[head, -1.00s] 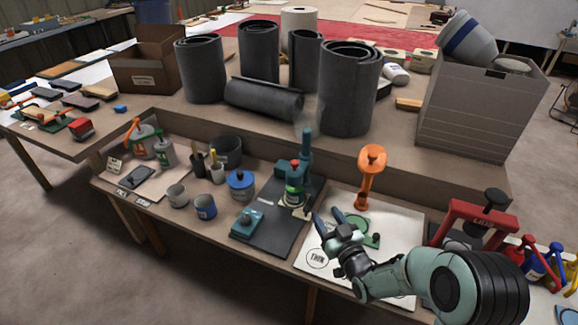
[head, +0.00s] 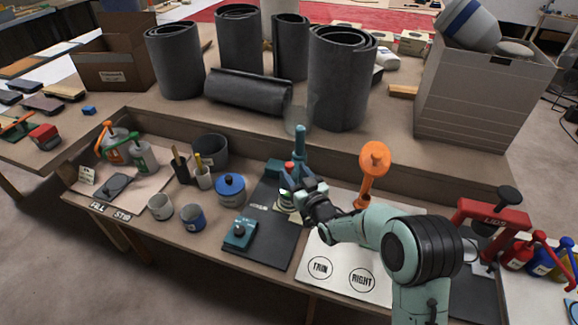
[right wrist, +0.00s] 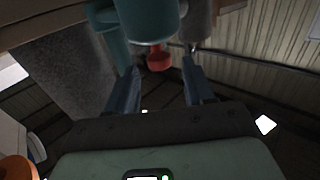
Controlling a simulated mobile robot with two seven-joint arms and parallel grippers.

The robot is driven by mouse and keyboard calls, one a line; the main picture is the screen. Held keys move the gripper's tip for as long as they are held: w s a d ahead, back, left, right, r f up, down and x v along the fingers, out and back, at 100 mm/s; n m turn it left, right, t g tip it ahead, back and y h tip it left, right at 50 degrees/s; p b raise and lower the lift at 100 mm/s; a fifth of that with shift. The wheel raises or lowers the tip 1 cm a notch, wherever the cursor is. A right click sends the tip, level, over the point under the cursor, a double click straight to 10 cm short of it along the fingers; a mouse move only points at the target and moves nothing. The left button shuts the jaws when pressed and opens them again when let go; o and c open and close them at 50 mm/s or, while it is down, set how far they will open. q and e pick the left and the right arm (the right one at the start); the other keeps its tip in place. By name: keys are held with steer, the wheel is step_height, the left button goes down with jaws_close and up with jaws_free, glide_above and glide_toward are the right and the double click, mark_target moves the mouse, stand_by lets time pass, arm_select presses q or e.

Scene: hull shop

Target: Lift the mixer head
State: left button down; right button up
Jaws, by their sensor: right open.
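The teal mixer stands on a dark mat (head: 262,245), with its upright column (head: 300,143) showing behind my gripper. My right gripper (head: 299,180) is open at the mixer and hides much of its head. In the right wrist view, the rounded teal mixer head (right wrist: 150,18) and a red knob (right wrist: 158,60) lie ahead, between the lines of the two open fingers (right wrist: 160,88). I cannot tell whether the fingers touch the head. My left gripper is out of view.
An orange stand (head: 373,170) rises beside my right forearm. A red press (head: 490,215) stands at the right. A blue-lidded pot (head: 231,190) and a small teal device (head: 240,234) are left of the mixer.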

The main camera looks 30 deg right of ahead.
mark_target(291, 168)
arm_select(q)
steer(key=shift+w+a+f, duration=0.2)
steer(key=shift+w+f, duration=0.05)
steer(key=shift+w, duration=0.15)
arm_select(e)
steer(key=shift+w+d, duration=0.15)
steer(key=shift+w, duration=2)
